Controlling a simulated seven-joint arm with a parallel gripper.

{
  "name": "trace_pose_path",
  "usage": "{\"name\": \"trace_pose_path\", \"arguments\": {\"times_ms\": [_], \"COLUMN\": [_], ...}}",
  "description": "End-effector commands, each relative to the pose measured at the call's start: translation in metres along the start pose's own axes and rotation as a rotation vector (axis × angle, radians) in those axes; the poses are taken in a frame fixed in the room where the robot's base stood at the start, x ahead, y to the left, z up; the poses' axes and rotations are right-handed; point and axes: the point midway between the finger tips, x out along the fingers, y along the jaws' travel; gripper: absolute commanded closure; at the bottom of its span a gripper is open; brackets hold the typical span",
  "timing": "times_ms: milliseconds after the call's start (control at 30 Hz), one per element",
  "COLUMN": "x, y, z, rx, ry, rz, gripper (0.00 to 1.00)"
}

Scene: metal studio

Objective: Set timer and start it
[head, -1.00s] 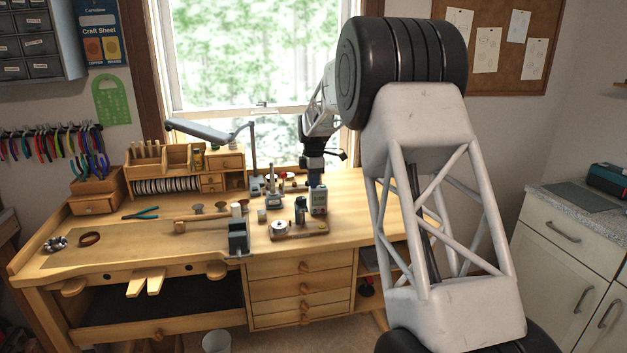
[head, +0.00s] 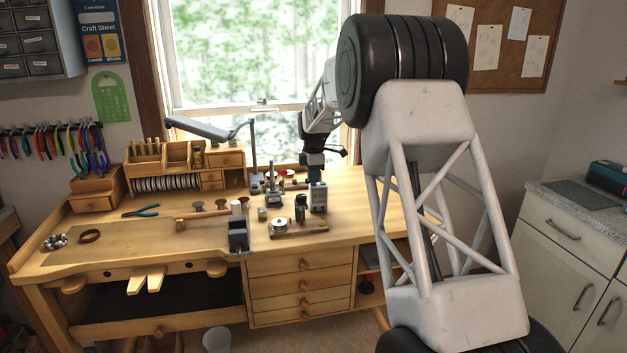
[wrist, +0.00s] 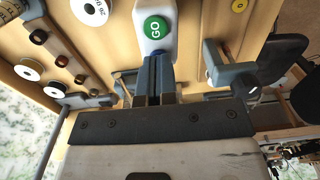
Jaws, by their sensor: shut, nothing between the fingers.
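A pale body with a round green GO button (wrist: 156,27) shows at the top of the wrist view. My gripper (wrist: 156,55) has its blue fingers together and empty, with the tips just below the GO button in that view. I cannot tell whether they touch the body.
A wooden workbench (head: 215,258) carries small bottles and tools around the device. A black block (head: 238,236) stands at the front edge. A lamp (head: 210,131) and a wooden organizer (head: 184,156) are behind to the left. The bench is clear to the right of the device.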

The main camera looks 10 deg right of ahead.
Motion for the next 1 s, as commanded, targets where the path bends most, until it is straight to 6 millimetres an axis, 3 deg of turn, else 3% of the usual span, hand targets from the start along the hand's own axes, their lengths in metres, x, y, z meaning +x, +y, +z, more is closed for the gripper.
{"name": "trace_pose_path", "arguments": {"times_ms": [200, 500, 733, 1000], "x": [-0.046, -0.098, -0.123, -0.131], "y": [0.002, 0.002, 0.001, 0.001], "z": [0.0, 0.0, 0.0, 0.0], "rx": [0.0, 0.0, 0.0, 0.0], "ry": [-0.001, -0.001, -0.001, -0.001], "rz": [0.018, 0.02, 0.021, 0.02], "gripper": [1.0, 1.0, 1.0, 1.0]}}
